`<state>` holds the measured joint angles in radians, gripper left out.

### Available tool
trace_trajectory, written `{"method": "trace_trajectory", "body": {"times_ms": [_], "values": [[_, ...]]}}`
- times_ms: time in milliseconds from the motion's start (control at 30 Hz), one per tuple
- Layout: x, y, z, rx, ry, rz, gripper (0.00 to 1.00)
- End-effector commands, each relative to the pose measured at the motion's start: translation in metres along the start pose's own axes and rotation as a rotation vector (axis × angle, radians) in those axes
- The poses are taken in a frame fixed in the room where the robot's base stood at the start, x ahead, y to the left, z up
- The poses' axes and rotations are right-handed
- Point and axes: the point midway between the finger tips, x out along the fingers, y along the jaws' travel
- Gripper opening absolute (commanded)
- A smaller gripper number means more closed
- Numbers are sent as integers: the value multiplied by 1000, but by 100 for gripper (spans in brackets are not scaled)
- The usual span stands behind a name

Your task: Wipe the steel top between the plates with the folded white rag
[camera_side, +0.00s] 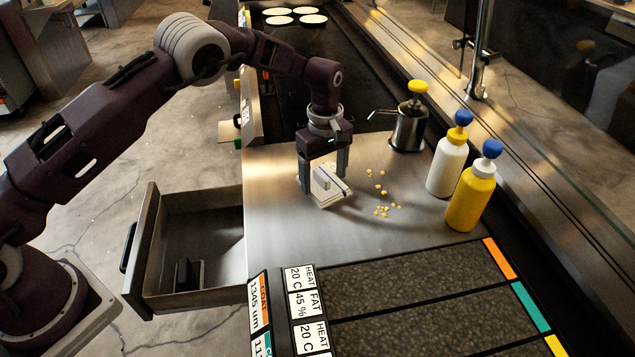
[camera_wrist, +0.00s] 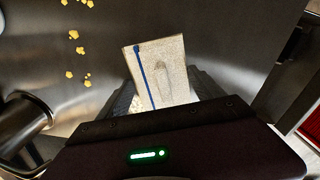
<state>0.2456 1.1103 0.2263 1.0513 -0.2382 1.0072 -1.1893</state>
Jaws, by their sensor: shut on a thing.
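The folded white rag (camera_side: 327,186) is at the steel top between the plates, with a blue stripe and a grey smudge showing in the wrist view (camera_wrist: 165,75). My gripper (camera_side: 324,178) points down over the steel top (camera_side: 275,215) and is shut on the rag, one finger on each side. The rag is tilted; I cannot tell whether its lower edge touches the steel. Yellow crumbs (camera_side: 381,191) lie scattered on the steel just right of the rag. They show at the upper left of the wrist view (camera_wrist: 74,50).
A steel pot with a yellow knob (camera_side: 408,128), a white bottle (camera_side: 446,168) and a yellow bottle (camera_side: 472,198) stand to the right. The near dark plate (camera_side: 420,290) is bare. The far plate (camera_side: 300,60) bears several pale rounds (camera_side: 281,19). An open drawer (camera_side: 190,255) juts out left.

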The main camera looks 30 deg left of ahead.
Motion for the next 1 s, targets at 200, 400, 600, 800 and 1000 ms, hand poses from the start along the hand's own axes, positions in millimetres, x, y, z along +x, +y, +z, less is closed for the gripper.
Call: {"method": "trace_trajectory", "body": {"times_ms": [200,400,600,800,1000], "values": [[3,5,-6,-2,2,1,24],[2,17,-20,-3,5,2,24],[0,20,-22,-2,4,3,24],[0,22,-26,-3,5,4,24],[1,28,-39,-2,5,5,24]]}}
